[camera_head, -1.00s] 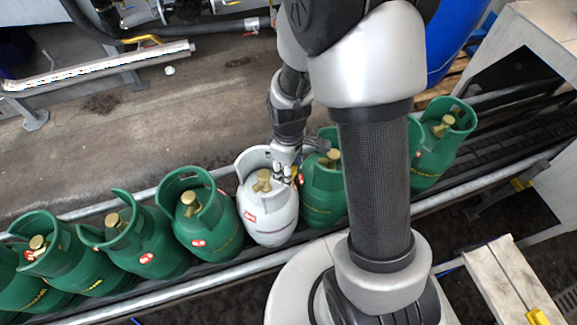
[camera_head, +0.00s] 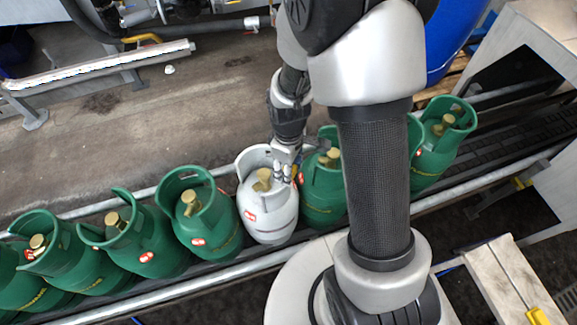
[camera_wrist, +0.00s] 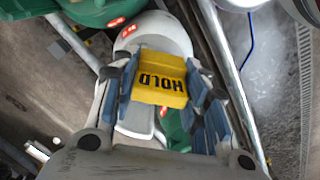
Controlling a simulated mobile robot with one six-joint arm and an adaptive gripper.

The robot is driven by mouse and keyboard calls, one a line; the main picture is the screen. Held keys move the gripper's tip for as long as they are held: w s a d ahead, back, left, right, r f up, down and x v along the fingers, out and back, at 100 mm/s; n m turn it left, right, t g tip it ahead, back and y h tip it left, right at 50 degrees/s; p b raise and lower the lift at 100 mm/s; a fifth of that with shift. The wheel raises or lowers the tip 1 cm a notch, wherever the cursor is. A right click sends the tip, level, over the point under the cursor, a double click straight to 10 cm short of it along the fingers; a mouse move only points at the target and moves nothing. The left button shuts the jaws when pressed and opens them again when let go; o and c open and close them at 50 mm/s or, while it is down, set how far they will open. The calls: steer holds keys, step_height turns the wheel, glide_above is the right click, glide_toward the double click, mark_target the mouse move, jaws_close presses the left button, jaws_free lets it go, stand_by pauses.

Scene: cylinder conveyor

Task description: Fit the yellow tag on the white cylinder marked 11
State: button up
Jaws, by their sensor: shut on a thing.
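The white cylinder (camera_head: 268,215) stands upright on the conveyor in the head view, between green cylinders, with a brass valve inside its collar and a red label. Its number cannot be read. My gripper (camera_head: 285,172) is at the right side of its collar. In the wrist view my gripper (camera_wrist: 165,105) is shut on the yellow tag (camera_wrist: 160,72), a block lettered HOLD, between blue finger pads. The white cylinder (camera_wrist: 152,30) shows behind the tag, which hides much of it. The tag cannot be made out in the head view, and contact with the cylinder cannot be told.
Green cylinders stand close on both sides, one at left (camera_head: 206,222) and one at right (camera_head: 322,195), partly behind my arm. A conveyor rail (camera_head: 190,287) runs along the near side. A pale bench (camera_head: 510,285) stands at lower right.

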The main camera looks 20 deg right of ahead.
steer(key=shift+f+b, duration=1.4)
steer(key=shift+f, duration=0.4)
steer(key=o, duration=1)
steer(key=shift+r, duration=0.1)
step_height(320, 180, up, 12)
steer(key=shift+f, duration=0.1)
stand_by(0.6)
steer(key=shift+r, duration=0.2)
steer(key=s+r+m+t, duration=0.1)
steer(key=s+r+m, duration=0.2)
steer(key=s+r, duration=0.2)
steer(key=s+r+m+t, duration=0.2)
steer(key=s+r+m, duration=0.1)
steer(key=s+r, duration=0.2)
steer(key=s+r+m+t, duration=0.1)
steer(key=s+r+m, duration=0.2)
steer(key=s+r, duration=0.2)
steer(key=shift+r+t, duration=0.1)
steer(key=shift+t, duration=0.2)
